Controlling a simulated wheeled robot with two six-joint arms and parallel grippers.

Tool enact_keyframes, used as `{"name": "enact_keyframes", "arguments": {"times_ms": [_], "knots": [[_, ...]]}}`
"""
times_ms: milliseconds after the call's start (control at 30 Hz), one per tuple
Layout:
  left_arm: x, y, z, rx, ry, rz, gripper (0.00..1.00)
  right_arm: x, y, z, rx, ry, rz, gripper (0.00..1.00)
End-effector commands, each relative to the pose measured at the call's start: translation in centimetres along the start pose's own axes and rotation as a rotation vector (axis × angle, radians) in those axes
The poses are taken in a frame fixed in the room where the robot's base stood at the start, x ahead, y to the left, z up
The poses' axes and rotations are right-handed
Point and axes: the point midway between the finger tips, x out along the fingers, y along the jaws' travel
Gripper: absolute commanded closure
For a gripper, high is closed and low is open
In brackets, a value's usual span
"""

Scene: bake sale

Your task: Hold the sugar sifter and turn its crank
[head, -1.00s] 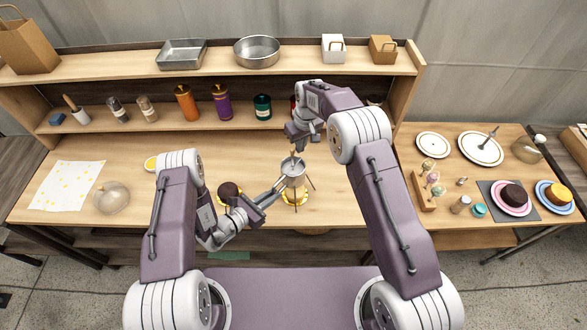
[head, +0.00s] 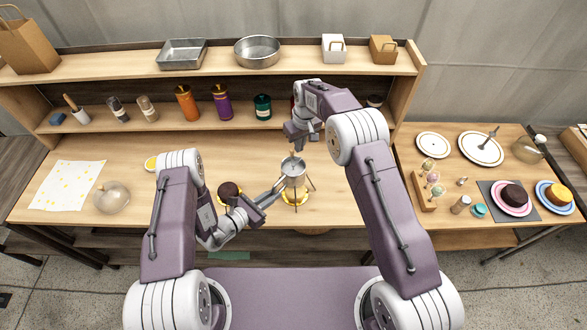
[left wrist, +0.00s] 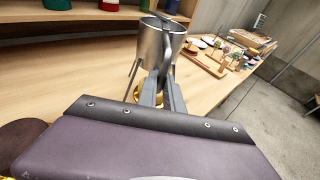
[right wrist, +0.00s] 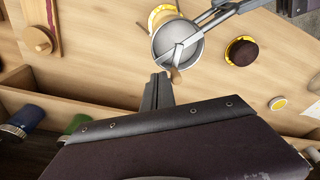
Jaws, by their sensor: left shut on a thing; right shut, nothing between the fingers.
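The sugar sifter (head: 295,178) is a grey metal cup above a yellow-rimmed item (head: 296,198) on the table, with thin legs around it. My left gripper (head: 279,186) is shut on the sifter's handle from the left; the left wrist view shows the fingers (left wrist: 163,95) at the cup's side. In the right wrist view the sifter's open top (right wrist: 190,52) shows crossbars and a crank with a small brown knob (right wrist: 174,75). My right gripper (right wrist: 157,78) is shut and empty just beside the knob; whether it touches the knob is unclear.
A dark round cake (head: 229,189) sits left of the sifter, close to my left gripper. A glass bowl (head: 112,197) and a spotted sheet (head: 67,185) lie farther left. The shelf with jars (head: 222,101) stands behind. A wooden rack of pops (head: 424,192) stands right.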

Motion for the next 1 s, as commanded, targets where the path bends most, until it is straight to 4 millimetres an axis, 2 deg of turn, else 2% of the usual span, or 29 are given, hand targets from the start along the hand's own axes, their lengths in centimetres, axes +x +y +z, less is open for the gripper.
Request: {"name": "enact_keyframes", "arguments": {"times_ms": [267,633,1000], "knots": [[0.0,0.0,0.0,0.000,0.000,0.000,1.00,-0.4,0.0,-0.1,0.000,0.002,0.001,1.00],[0.0,0.0,0.0,0.000,0.000,0.000,1.00,-3.4,0.0,-0.6,0.000,0.002,0.001,1.00],[0.0,0.0,0.0,0.000,0.000,0.000,1.00,-3.4,-0.4,-0.7,-0.001,0.001,0.000,1.00]]}}
